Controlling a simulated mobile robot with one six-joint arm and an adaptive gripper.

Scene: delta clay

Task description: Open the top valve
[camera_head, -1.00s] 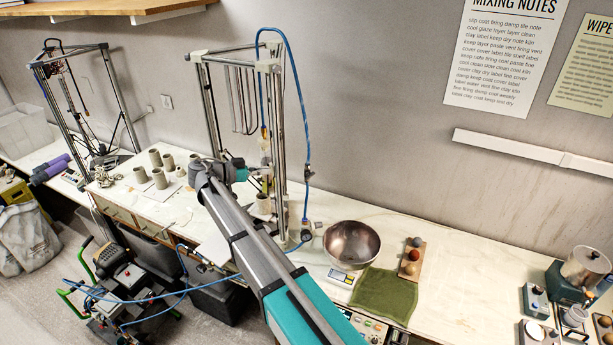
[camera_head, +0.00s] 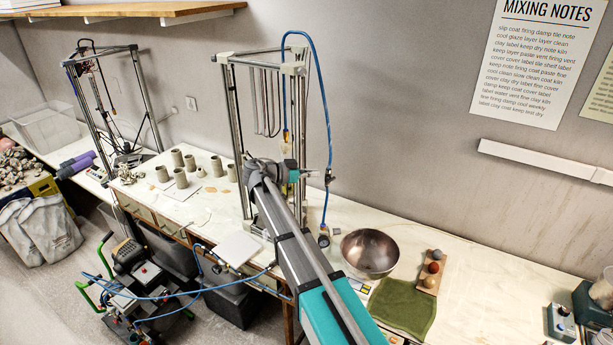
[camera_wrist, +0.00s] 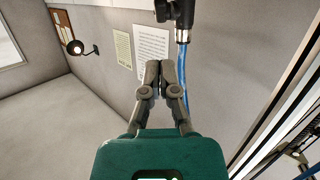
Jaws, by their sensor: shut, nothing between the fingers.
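The top valve is a small dark fitting (camera_head: 329,176) on the blue hose, right of the metal printer frame in the head view. In the wrist view it is a black valve body (camera_wrist: 183,14) with the blue hose running down from it and a lever-like part to its left. My gripper (camera_head: 312,174) is beside the valve, on its left in the head view. In the wrist view my gripper (camera_wrist: 160,68) has its fingertips together and empty, below the lever part. Whether they touch it I cannot tell.
The metal printer frame (camera_head: 231,130) stands close by my arm. A round gauge (camera_head: 323,241) sits lower on the hose. The wall behind the hose is clear.

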